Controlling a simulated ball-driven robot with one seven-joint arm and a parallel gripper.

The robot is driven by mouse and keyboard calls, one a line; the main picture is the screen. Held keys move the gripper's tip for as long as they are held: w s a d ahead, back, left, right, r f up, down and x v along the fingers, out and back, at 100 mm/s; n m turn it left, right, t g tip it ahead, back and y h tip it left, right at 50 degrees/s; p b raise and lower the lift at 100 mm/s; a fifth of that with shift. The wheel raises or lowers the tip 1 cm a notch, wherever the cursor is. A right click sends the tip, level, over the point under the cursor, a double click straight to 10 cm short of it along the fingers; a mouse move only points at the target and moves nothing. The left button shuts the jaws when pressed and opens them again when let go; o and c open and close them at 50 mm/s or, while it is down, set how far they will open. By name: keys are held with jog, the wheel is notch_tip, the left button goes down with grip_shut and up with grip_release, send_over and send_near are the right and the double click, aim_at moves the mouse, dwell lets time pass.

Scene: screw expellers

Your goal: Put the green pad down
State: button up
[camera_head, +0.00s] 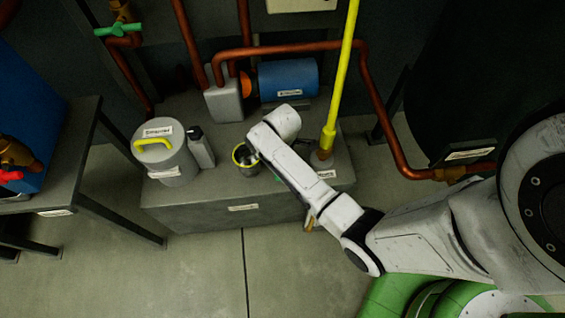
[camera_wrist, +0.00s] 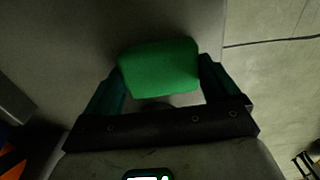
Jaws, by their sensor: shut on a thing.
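The green pad (camera_wrist: 160,68) shows in the wrist view as a rounded green block between the two fingers. My gripper (camera_wrist: 158,85) is shut on it, with one dark finger at each side. A grey surface lies beyond the pad; I cannot tell whether the pad touches it. In the head view my white arm reaches over the grey bench block (camera_head: 205,208), and its links hide the gripper and most of the pad.
On the block stand a grey canister (camera_head: 165,160) with a yellow handle, a small grey bottle (camera_head: 201,148), a metal cup (camera_head: 246,160) and a yellow pole (camera_head: 341,85). A blue motor (camera_head: 288,80) and copper pipes (camera_head: 374,100) are behind. A side table (camera_head: 65,170) stands left.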

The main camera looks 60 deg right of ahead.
jog(key=shift+f, duration=0.15)
jog(key=o, duration=0.7)
jog(key=shift+c, duration=0.2)
jog(key=shift+f+b, duration=0.35)
jog(key=shift+b, duration=0.5)
notch_tip(320, 180, up, 11)
jog(key=p, duration=0.5)
jog(key=s+a+r+m+t, duration=0.1)
jog(key=s+a+r+m, duration=0.4)
jog(key=s+a+m, duration=0.3)
jog(key=s+a, duration=0.3)
jog(key=s, duration=0.3)
jog(key=shift+a, duration=0.15)
